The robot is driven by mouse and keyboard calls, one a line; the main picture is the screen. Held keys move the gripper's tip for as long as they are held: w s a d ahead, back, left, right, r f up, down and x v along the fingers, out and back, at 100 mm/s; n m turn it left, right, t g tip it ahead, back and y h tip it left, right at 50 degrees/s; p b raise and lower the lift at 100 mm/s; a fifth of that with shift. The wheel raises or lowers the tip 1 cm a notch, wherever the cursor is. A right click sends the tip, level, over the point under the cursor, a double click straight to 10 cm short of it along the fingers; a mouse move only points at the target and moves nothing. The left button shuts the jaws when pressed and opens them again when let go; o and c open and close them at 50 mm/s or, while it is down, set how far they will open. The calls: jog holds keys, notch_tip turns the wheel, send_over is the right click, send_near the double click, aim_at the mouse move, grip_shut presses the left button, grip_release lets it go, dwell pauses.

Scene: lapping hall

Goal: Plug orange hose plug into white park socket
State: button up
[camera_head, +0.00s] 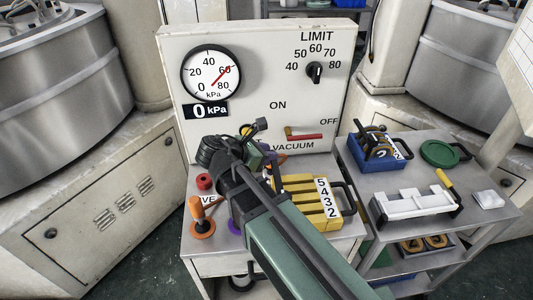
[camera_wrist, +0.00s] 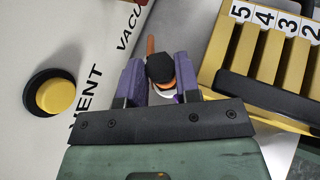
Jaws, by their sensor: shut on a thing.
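In the wrist view my gripper (camera_wrist: 160,84) is shut, its two purple-grey fingers closed around the orange hose plug (camera_wrist: 186,72). The plug has a round black end, and an orange piece sticks up behind it. A small white patch (camera_wrist: 194,91) shows beside the plug, between the fingers; I cannot tell whether it is the white park socket or whether the plug touches it.
The panel (camera_head: 255,55) with gauge, LIMIT knob and red VACUUM lever (camera_head: 304,136) stands behind. A yellow button (camera_wrist: 56,96) is at left in the wrist view. The yellow numbered block rack (camera_head: 296,192) sits close right of my gripper. An orange-handled tool (camera_head: 197,212) stands left.

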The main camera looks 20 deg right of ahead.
jog(key=shift+f+b, duration=1.15)
jog(key=shift+f, duration=0.05)
jog(key=o, duration=1)
jog(key=p+v, duration=0.5)
jog(key=v, duration=0.6)
